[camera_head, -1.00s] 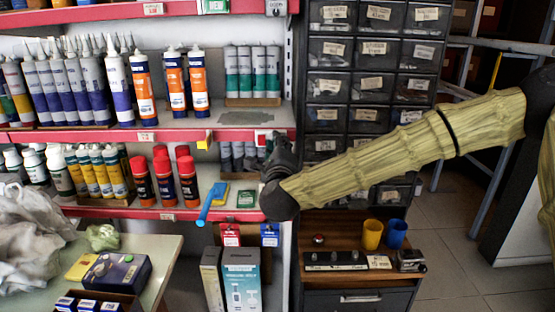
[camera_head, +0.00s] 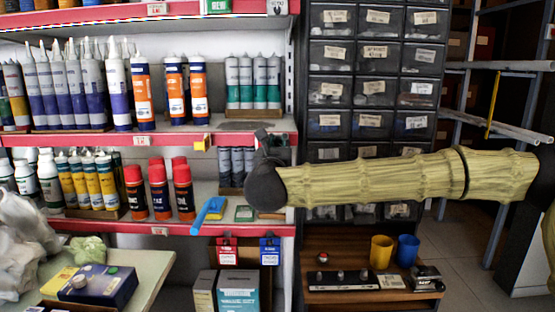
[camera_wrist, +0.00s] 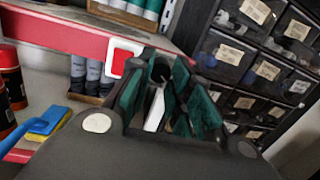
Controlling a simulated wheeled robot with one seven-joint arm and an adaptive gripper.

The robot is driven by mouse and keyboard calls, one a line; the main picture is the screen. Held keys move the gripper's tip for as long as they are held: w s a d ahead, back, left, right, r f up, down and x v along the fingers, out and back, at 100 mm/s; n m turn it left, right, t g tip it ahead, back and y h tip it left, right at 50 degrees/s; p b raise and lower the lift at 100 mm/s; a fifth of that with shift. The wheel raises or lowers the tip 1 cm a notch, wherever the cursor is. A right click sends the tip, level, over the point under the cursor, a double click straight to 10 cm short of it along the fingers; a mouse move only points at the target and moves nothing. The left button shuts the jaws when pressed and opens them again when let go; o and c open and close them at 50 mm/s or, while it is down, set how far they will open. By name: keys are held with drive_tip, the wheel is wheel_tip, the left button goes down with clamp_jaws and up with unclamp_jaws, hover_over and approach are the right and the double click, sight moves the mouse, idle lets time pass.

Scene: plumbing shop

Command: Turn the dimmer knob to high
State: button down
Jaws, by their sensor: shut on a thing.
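I cannot tell for sure which thing is the dimmer. A black strip with several small knobs (camera_head: 340,279) lies on the low wooden cabinet, and a dark blue box with a round knob on top (camera_head: 97,285) stands on the left table. My gripper (camera_wrist: 160,85) is at the middle shelf's right end. In the wrist view its green-lined fingers are closed around a dark, round-ended thing with a white strip (camera_wrist: 155,108), too unclear to name. In the head view my wrist hides the fingers.
A red square in a white frame (camera_wrist: 122,58) is on the red shelf edge, close left of my fingers. Black drawers (camera_head: 373,87) stand at right. A blue-handled brush (camera_head: 208,212) and red-capped bottles (camera_head: 158,188) are on the lower shelf. Yellow (camera_head: 381,251) and blue cups (camera_head: 407,249) stand on the cabinet.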

drive_tip(key=shift+f+m+g+h+b, duration=0.15)
drive_tip(key=shift+m+g+h+b, duration=0.2)
drive_tip(key=shift+m+b, duration=2.5)
drive_tip(key=shift+m, duration=0.55)
drive_tip(key=c, duration=1.3)
unclamp_jaws()
drive_tip(key=shift+r, duration=0.2)
drive_tip(key=s, duration=0.4)
drive_tip(key=s+a, duration=0.1)
drive_tip(key=s, duration=0.7)
drive_tip(key=shift+a+f, duration=0.2)
